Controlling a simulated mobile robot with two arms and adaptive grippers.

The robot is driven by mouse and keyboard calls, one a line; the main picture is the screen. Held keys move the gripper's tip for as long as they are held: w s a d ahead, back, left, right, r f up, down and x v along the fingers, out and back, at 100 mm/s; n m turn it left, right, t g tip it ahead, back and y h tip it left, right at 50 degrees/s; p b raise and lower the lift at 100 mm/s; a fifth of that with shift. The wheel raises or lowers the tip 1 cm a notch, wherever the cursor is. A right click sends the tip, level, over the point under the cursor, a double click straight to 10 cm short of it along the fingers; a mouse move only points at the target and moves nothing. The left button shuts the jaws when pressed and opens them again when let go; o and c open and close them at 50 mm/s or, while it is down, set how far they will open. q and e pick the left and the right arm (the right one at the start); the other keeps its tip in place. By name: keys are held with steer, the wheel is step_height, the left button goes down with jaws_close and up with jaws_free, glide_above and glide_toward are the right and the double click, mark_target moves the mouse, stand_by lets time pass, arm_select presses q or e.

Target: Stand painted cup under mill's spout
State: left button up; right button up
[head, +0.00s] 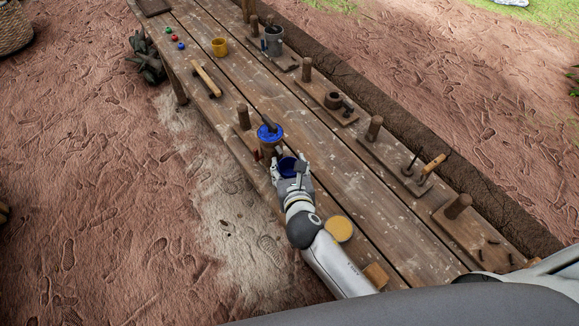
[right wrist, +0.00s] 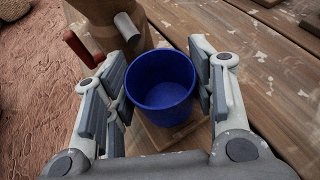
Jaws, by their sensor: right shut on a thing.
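The painted cup (head: 288,167) is blue and upright, and its open mouth and empty inside show in the right wrist view (right wrist: 162,85). My right gripper (head: 289,171) is shut on it, with a finger on each side. The mill (head: 268,148) is a brown body with a blue top, just beyond the cup. In the right wrist view its grey spout (right wrist: 126,27) sticks out toward the cup, above and left of the rim. A wooden board (right wrist: 165,137) lies below the cup; I cannot tell whether the cup touches it. My left gripper is not in view.
A red handle (right wrist: 78,48) juts from the mill's left side. A yellow round thing (head: 339,228) and a small wooden block (head: 376,275) lie near my right arm. Pegged boards line the far table edge.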

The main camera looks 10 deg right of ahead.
steer(key=o, duration=1)
steer(key=shift+r, duration=0.1)
steer(key=v, duration=1.2)
